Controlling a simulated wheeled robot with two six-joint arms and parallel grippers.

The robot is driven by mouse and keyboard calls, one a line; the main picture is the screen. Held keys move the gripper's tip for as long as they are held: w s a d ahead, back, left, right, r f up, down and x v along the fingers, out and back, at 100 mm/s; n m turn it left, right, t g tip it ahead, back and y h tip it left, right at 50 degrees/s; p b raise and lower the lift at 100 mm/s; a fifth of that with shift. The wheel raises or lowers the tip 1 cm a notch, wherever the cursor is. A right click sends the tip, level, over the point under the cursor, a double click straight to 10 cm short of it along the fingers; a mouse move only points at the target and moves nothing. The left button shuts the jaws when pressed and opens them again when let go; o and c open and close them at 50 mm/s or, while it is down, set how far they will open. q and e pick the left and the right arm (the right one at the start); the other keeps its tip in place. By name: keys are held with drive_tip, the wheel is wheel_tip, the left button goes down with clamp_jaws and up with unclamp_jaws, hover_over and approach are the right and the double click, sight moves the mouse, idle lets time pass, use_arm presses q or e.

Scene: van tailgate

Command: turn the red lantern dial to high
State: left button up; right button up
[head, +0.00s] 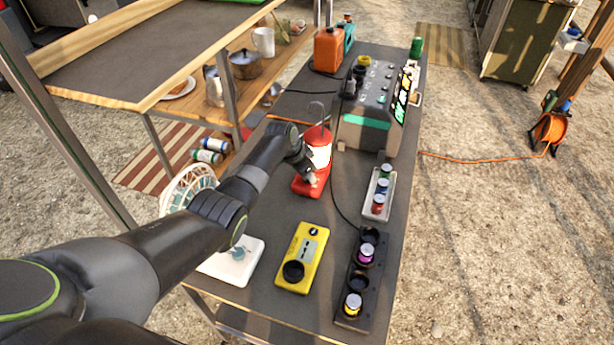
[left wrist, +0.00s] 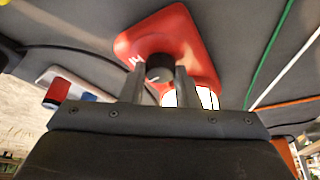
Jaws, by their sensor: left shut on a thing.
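The red lantern (head: 319,152) stands upright on the grey table, with a red cap, a pale glowing globe, a wire handle and a square red base. My left gripper (head: 309,176) reaches it from the left, low at the base. In the left wrist view the base (left wrist: 190,35) fills the top middle. The small dark dial (left wrist: 160,66) sits between the two fingers of my left gripper, which are shut on it. White marks show on the base left of the dial. I cannot tell which setting the dial points to. My right gripper is not in view.
A yellow device (head: 302,262) and a white box (head: 240,262) lie nearer on the table. A tray of small cans (head: 372,208) and a black holder (head: 350,309) stand right. A grey-green power unit (head: 365,125) stands behind. A black cable runs right of the lantern.

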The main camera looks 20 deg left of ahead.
use_arm(q)
drive_tip(key=m+b, duration=0.1)
drive_tip(key=m+h+b, duration=0.1)
drive_tip(key=m+b, duration=0.1)
drive_tip(key=shift+w+f+g, duration=0.15)
drive_tip(key=shift+f+g, duration=0.05)
drive_tip(key=shift+g, duration=0.2)
drive_tip(key=shift+r+m+g+b, duration=0.15)
drive_tip(key=shift+m+g+b, duration=0.25)
drive_tip(key=shift+m+b, duration=0.6)
drive_tip(key=o, duration=1)
drive_tip(key=shift+r, duration=0.1)
drive_tip(key=shift+a+p+v, duration=0.15)
drive_tip(key=shift+p+v, duration=4.2)
drive_tip(key=shift+p, duration=0.2)
drive_tip(key=shift+a+p+v, duration=0.15)
drive_tip(key=shift+p+v, duration=4.2)
drive_tip(key=shift+p, duration=0.2)
